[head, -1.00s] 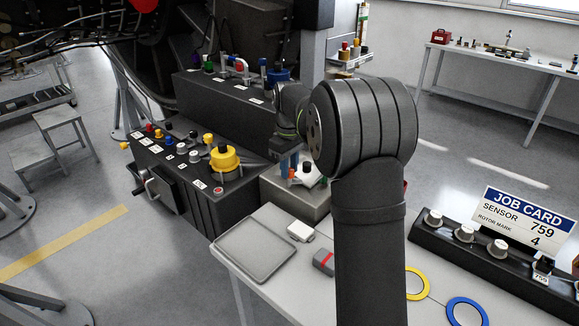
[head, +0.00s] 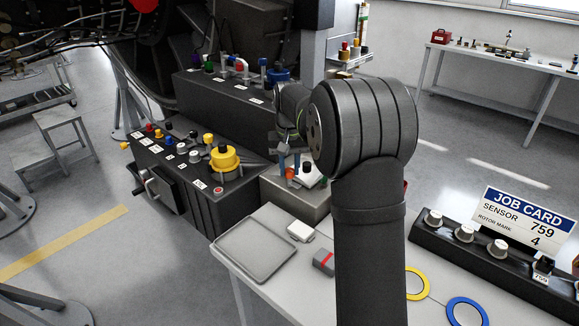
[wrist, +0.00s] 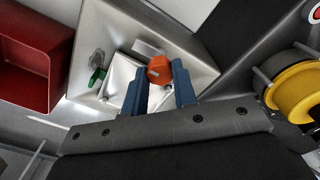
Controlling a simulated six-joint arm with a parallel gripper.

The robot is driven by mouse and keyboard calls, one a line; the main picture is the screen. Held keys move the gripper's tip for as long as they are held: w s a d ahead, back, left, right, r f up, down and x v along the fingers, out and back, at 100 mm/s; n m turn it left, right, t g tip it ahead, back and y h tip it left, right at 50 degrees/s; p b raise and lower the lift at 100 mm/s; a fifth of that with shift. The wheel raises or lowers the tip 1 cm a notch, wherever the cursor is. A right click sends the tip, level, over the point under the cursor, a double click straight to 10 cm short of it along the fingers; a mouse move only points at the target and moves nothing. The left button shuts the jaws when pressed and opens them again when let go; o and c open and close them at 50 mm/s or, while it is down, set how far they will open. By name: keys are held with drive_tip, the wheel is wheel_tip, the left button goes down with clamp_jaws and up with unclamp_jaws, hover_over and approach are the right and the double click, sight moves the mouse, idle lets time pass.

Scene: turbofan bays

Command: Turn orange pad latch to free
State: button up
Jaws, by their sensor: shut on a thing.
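The orange pad latch (wrist: 159,70) is a small rounded knob on the white pad (wrist: 121,78) in the grey box, seen in the wrist view. My gripper (wrist: 160,82) has its two blue fingers closed around the latch, one on each side. In the head view the orange latch (head: 290,173) shows below the gripper fingers (head: 290,163), partly hidden by them and by my wrist. A green latch (wrist: 97,76) sits at the other side of the pad.
A yellow round fitting (wrist: 297,85) on the dark panel stands right of the box in the wrist view. A red bin (wrist: 35,60) is at the left. In the head view a grey tray (head: 256,250) lies on the bench in front.

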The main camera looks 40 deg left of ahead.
sight(289, 170)
idle(0.4)
drive_tip(key=o, duration=1)
wheel_tip(289, 170, up, 18)
drive_tip(key=shift+f, duration=0.25)
wheel_tip(289, 170, down, 18)
drive_tip(key=shift+r, duration=0.25)
idle(0.6)
